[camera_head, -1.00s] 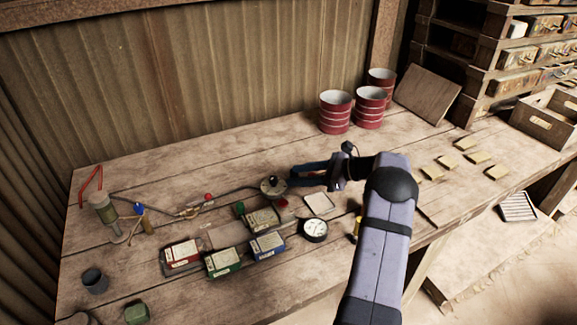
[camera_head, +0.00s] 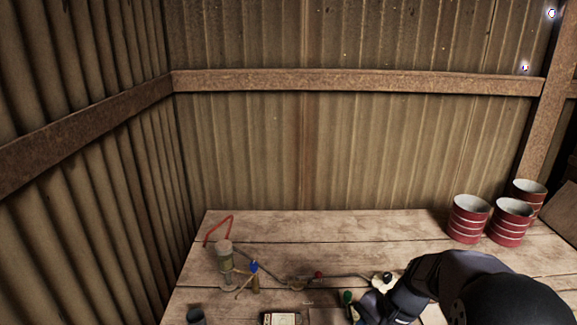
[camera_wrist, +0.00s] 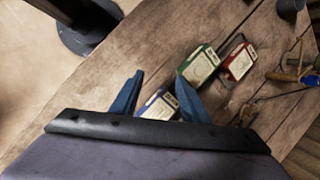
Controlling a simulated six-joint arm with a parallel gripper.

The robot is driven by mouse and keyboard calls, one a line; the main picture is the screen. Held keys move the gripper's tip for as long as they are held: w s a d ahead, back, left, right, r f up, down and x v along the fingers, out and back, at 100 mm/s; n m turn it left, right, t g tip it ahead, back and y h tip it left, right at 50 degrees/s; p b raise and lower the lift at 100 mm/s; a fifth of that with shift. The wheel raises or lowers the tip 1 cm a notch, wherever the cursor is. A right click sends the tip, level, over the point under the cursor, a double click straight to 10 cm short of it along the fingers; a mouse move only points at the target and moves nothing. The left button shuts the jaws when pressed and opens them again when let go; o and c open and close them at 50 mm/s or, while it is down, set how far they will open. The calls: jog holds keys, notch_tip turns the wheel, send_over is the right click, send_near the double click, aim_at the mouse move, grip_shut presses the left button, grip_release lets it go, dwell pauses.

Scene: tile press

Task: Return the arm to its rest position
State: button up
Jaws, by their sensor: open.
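My gripper (camera_wrist: 159,80) is open and empty in the wrist view, with its two blue fingers spread apart above the wooden bench (camera_wrist: 120,60). Beyond and between the fingers are a blue box (camera_wrist: 158,105), a green box (camera_wrist: 200,66) and a red box (camera_wrist: 238,61). None of them is held. In the head view my arm enters at the lower right, and the gripper end is at the bottom edge, with its fingertips not clearly visible.
A hand pump (camera_head: 225,266) with a red handle stands at the bench's left. Red drums (camera_head: 469,220) stand at the back right. A corrugated wall (camera_head: 300,150) closes off the back. A dark cup (camera_head: 196,315) sits near the lower left.

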jog(key=s+f+n+h, duration=0.1)
jog(key=s+n+h, duration=0.3)
jog(key=s+n, duration=0.6)
jog(key=shift+s+a, duration=0.35)
jog(key=shift+s, duration=0.9)
jog(key=shift+f, duration=0.1)
